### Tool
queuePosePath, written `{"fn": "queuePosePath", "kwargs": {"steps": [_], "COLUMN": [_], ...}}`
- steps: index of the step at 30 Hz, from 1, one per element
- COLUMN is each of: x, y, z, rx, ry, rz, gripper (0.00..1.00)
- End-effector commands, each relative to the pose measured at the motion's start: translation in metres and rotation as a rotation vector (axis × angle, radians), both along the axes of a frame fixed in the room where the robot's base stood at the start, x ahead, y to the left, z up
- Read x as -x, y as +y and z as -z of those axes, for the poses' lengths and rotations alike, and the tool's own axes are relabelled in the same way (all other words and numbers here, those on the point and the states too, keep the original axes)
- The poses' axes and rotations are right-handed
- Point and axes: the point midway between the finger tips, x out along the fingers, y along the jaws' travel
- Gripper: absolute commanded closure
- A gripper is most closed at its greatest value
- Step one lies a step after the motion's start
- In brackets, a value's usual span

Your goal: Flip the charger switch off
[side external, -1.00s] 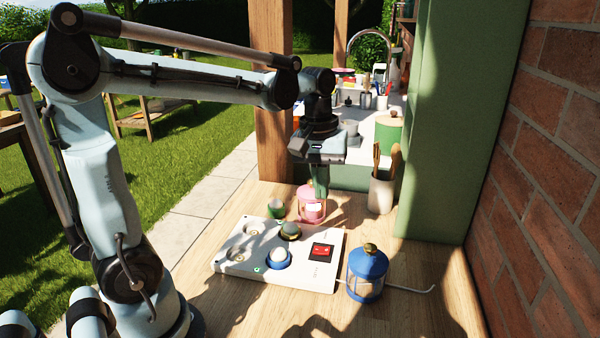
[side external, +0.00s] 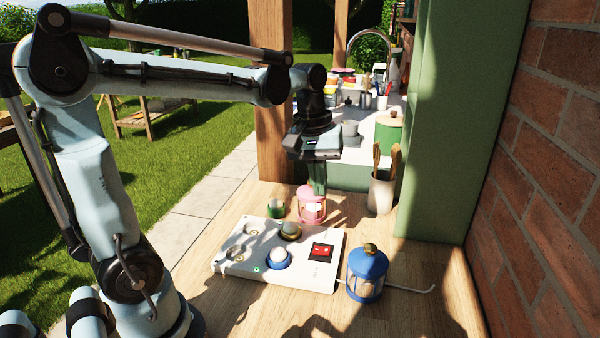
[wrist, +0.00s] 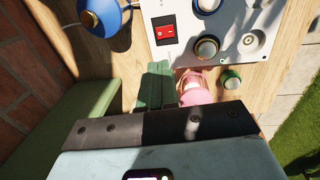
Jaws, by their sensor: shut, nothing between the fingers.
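The white charger (side external: 230,264) lies flat on the wooden table, with the red switch (side external: 321,252) in a black frame at its right end. The switch also shows in the wrist view (wrist: 165,32); which side is pressed I cannot tell. Two round lamp tops, one blue-rimmed (side external: 278,258) and one brass-rimmed (side external: 290,230), sit in the charger's sockets; other sockets are empty. My gripper (side external: 318,190) points down beyond the charger's far edge, above and behind the pink lantern. Its green fingers are shut and empty, apart from the switch, and show in the wrist view (wrist: 154,82).
The pink lantern (side external: 311,206) stands close by my fingers, behind the charger. A blue lantern (side external: 366,274) stands right of the charger near the white cable (side external: 415,291). A small green jar (side external: 276,209) and a utensil pot (side external: 381,192) stand farther back. A green post and brick wall bound the right.

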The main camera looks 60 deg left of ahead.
Motion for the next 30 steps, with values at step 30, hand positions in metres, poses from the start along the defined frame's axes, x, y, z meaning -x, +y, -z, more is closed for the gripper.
{"fn": "queuePosePath", "kwargs": {"steps": [30], "x": [-0.011], "y": [-0.011], "z": [0.128], "rx": [0.000], "ry": [0.000], "rz": [0.000], "gripper": [1.00]}}
